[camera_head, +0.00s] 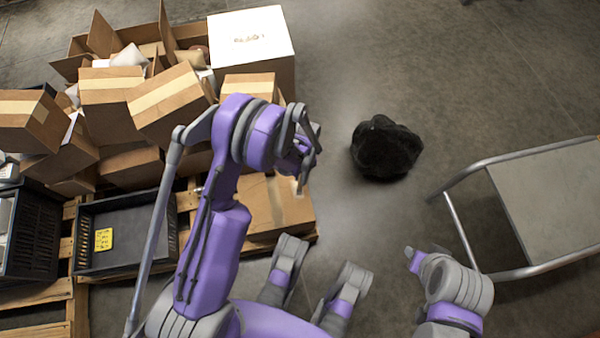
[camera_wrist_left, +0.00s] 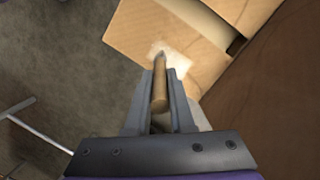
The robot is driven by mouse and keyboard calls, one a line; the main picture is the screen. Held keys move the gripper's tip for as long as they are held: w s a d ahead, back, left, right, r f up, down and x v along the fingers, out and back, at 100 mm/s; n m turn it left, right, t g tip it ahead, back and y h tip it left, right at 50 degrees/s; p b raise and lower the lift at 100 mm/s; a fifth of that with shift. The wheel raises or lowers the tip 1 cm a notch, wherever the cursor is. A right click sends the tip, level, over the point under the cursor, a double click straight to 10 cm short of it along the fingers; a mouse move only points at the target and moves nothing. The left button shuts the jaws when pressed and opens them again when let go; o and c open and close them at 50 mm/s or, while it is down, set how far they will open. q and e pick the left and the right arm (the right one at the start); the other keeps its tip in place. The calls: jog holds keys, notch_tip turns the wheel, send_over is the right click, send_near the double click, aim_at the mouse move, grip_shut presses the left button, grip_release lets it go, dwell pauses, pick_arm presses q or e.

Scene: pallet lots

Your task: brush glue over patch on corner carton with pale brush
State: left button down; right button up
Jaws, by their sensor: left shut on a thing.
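My left gripper (camera_head: 304,160) is over the corner carton (camera_head: 277,208), a taped brown box at the pallet's near right corner. In the left wrist view the gripper (camera_wrist_left: 160,78) is shut on the brush (camera_wrist_left: 160,95), whose tan handle lies between the fingers. The brush's far end is over a pale whitish patch (camera_wrist_left: 178,62) on the carton's top (camera_wrist_left: 140,28). I cannot tell whether the bristles touch it. The patch is hidden by my arm in the head view.
Several brown cartons (camera_head: 165,100) are heaped on the pallet behind, with a white box (camera_head: 250,45). A dark tray (camera_head: 125,262) with a yellow label is at left. A black bag (camera_head: 385,148) lies on the floor. A metal-railed cart (camera_head: 545,200) stands at right.

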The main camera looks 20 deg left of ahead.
pick_arm(q)
jog(key=shift+s+d, duration=0.2)
jog(key=shift+s, duration=0.1)
jog(key=shift+s+d, duration=0.45)
jog(key=shift+s, duration=0.05)
jog(key=shift+s+b, duration=0.1)
jog(key=shift+b, duration=0.2)
jog(key=shift+s+d, duration=0.7)
jog(key=shift+s, duration=0.2)
jog(key=shift+w+a, duration=0.1)
jog(key=shift+w, duration=0.05)
jog(key=shift+w+a, duration=0.65)
jog(key=shift+w, duration=0.2)
